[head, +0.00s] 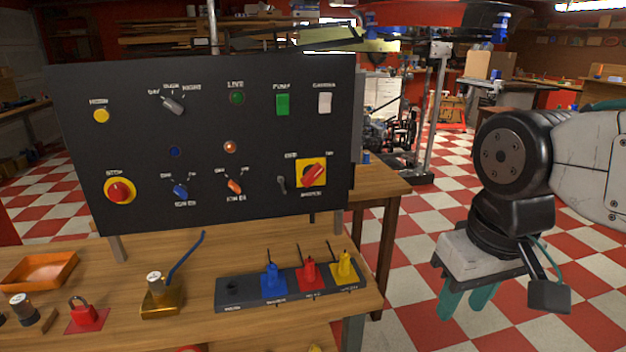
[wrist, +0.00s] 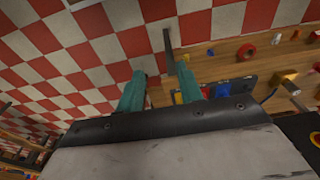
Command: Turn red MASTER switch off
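The red MASTER switch (head: 313,175) is a red rotary handle on a yellow square plate, at the lower right of the black control panel (head: 205,130). Its handle lies tilted, its upper end to the right. My gripper (head: 466,302) hangs to the right of the panel and the table, over the checkered floor, well apart from the switch. Its two green fingers point down and stand apart, with nothing between them. In the wrist view the fingers (wrist: 160,92) also stand apart, with the bench beyond them.
The wooden bench (head: 200,240) holds a black rack (head: 255,300) with blue, red and yellow plugs, a brass block with a blue lever (head: 185,258), a red padlock (head: 82,310) and an orange tray (head: 40,270).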

